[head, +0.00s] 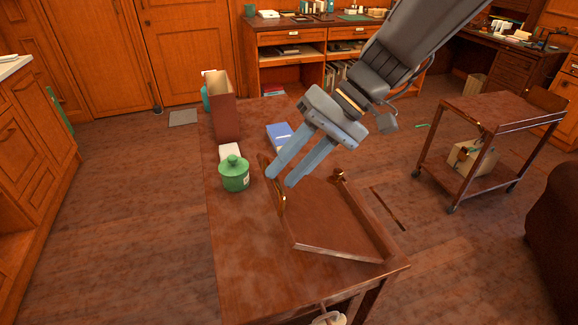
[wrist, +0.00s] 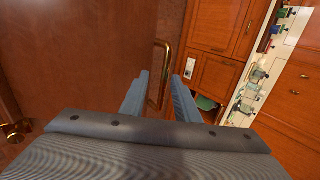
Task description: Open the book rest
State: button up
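The book rest (head: 335,222) is a dark reddish-brown wooden piece on the wooden table (head: 232,265). It has a flat face with raised edges and a brass knob (head: 339,175) at its far corner. A brass bar handle (head: 281,199) is on its left side, by a thin upright edge. My gripper (head: 280,177) is open above the book rest's far left part, fingers pointing down and left. In the wrist view the handle (wrist: 158,75) shows between the two fingers (wrist: 158,95). I cannot tell whether they touch it. How far the panel is raised is unclear.
A green lidded jar (head: 234,175) stands left of the book rest. A blue book (head: 280,136) and a tall brown box (head: 222,105) are farther back on the table. A wooden cart (head: 500,112) stands right. Floor left of the table is clear.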

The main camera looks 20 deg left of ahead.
jog(key=v, duration=0.7)
jog(key=shift+w+d+r+b, duration=0.2)
jog(key=shift+r+b, duration=0.1)
jog(key=shift+b, duration=0.15)
jog(key=s+d+f+m+t+h, duration=0.1)
jog(key=d+f, duration=0.4)
jog(key=d, duration=0.5)
jog(key=s+d+f+m+t+h, duration=0.2)
jog(key=d+f, duration=0.3)
jog(key=d, duration=0.4)
jog(key=s+d+f+m+t+h, duration=0.1)
jog(key=d+f+m+t+h, duration=0.1)
jog(key=d, duration=0.8)
notch_tip(320, 180, down, 3)
jog(key=shift+s+d+f+m+h, duration=0.2)
jog(key=shift+d+f+m+h, duration=0.1)
jog(key=shift+m+h, duration=0.7)
jog(key=shift+r, duration=0.1)
